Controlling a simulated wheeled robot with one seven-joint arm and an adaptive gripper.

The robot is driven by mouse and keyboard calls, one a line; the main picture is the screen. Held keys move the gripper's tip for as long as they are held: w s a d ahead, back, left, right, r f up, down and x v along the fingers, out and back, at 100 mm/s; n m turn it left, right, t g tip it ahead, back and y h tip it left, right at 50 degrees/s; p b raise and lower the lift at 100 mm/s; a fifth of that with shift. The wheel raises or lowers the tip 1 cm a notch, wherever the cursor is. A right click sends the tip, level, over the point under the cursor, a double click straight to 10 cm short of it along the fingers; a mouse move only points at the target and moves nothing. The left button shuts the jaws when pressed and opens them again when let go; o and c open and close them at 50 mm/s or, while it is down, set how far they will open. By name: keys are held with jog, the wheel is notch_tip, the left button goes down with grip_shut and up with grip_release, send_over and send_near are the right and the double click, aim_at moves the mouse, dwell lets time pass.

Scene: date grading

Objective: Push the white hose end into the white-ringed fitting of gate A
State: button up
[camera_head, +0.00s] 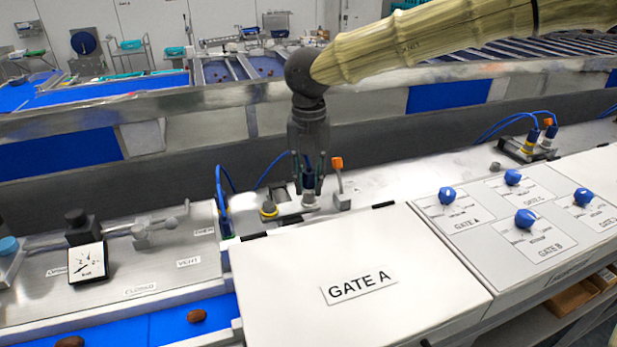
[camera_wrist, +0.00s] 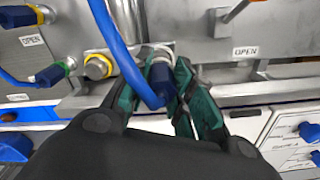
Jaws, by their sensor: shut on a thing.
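My gripper (camera_head: 309,178) points down over the gate A valve block, behind the white GATE A cover. Its green fingers, seen in the wrist view (camera_wrist: 172,98), are shut on a dark blue hose end (camera_wrist: 162,82) with a blue hose (camera_wrist: 122,50) attached. A pale ring, the white-ringed fitting (camera_wrist: 160,54), shows right at the hose end's tip; in the head view the fitting (camera_head: 309,201) is just under the fingers. The hose end looks lined up with it, but I cannot tell how deep it sits. The yellow-ringed fitting (camera_wrist: 97,67) beside it is empty.
An orange-tipped lever (camera_head: 337,163) stands close right of my gripper. Another blue hose end (camera_wrist: 52,74) sits left of the yellow-ringed fitting. The GATE A cover (camera_head: 430,275) and knob panel (camera_head: 520,257) lie in front. A pressure gauge (camera_head: 87,262) stands at left.

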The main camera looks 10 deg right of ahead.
jog(key=shift+f, duration=0.6)
dwell(0.6)
jog(key=o, duration=0.3)
jog(key=o, duration=1.1)
jog(key=shift+r+p, duration=1.7)
jog(key=shift+r, duration=3.35)
